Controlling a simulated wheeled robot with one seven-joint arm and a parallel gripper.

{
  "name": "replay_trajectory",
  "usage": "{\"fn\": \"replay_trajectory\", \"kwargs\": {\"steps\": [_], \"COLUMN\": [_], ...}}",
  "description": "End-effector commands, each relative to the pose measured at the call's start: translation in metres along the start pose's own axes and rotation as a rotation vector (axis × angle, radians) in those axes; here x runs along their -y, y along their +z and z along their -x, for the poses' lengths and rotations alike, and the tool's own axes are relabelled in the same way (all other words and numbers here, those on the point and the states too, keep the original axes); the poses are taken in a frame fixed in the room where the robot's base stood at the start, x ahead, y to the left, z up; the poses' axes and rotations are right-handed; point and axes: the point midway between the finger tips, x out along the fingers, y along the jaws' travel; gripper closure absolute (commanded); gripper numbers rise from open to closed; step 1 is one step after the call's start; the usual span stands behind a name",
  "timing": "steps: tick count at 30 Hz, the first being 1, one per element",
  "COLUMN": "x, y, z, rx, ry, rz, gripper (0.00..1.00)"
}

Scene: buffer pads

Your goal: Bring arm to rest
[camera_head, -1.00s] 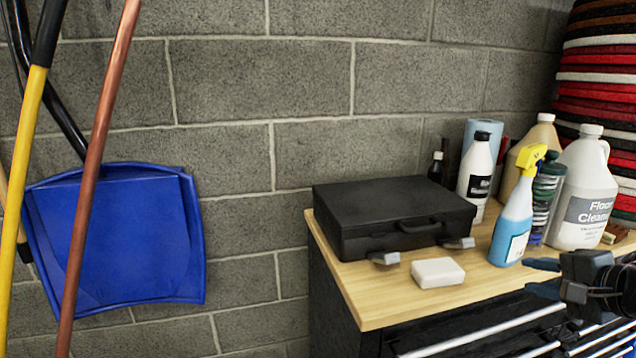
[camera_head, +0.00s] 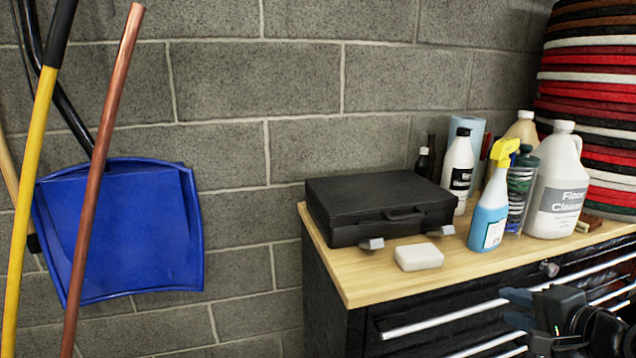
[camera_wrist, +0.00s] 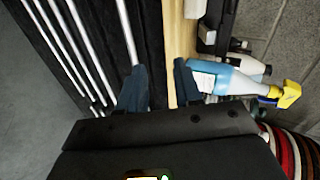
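My gripper (camera_head: 510,308) is at the lower right of the head view, in front of the black tool cabinet's drawers and below the level of its wooden top. In the wrist view, the two dark fingers of my gripper (camera_wrist: 160,82) stand apart with nothing between them. Beyond them show the cabinet's drawer handles (camera_wrist: 75,45) and the edge of the wooden top (camera_wrist: 180,35). Most of my arm is out of view.
On the wooden top (camera_head: 375,285) stand a black case (camera_head: 378,205), a white block (camera_head: 418,257), a blue spray bottle (camera_head: 490,215) and a floor cleaner jug (camera_head: 555,190). Stacked pads (camera_head: 600,90) rise at the right. A blue dustpan (camera_head: 125,235) hangs on the left wall.

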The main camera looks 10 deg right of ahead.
Motion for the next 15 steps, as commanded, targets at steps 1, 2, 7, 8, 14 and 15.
{"fn": "replay_trajectory", "kwargs": {"steps": [1,2,7,8,14,15], "x": [-0.009,-0.013,-0.047,-0.055,-0.105,-0.114], "y": [0.01,0.015,0.049,0.058,0.111,0.12], "z": [0.0,0.0,0.005,0.007,0.036,0.045], "rx": [-0.001,-0.005,-0.034,-0.039,-0.085,-0.094], "ry": [0.004,0.003,0.007,0.009,0.019,0.021], "rz": [0.012,0.024,0.109,0.132,0.317,0.359], "gripper": [0.66,0.66,0.66,0.66,0.66,0.66]}}
